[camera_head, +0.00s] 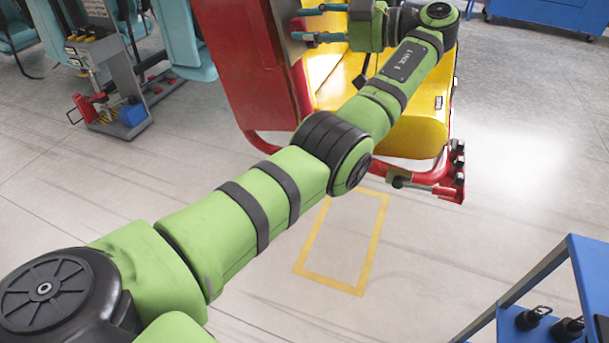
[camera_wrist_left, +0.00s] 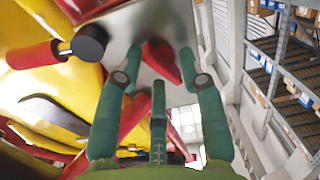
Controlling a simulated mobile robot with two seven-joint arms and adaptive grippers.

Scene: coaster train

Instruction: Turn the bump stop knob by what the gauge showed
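A black round end (camera_wrist_left: 88,43) on a red rod lies left of the fingers. No gauge reading is visible. My right gripper is out of view.
The car's yellow seat (camera_head: 415,125) is beneath my left forearm. A red bracket with black knobs (camera_head: 455,175) juts out at its lower right. A blue-framed cart (camera_head: 545,265) stands lower right. The floor around the yellow outline (camera_head: 318,277) is clear.

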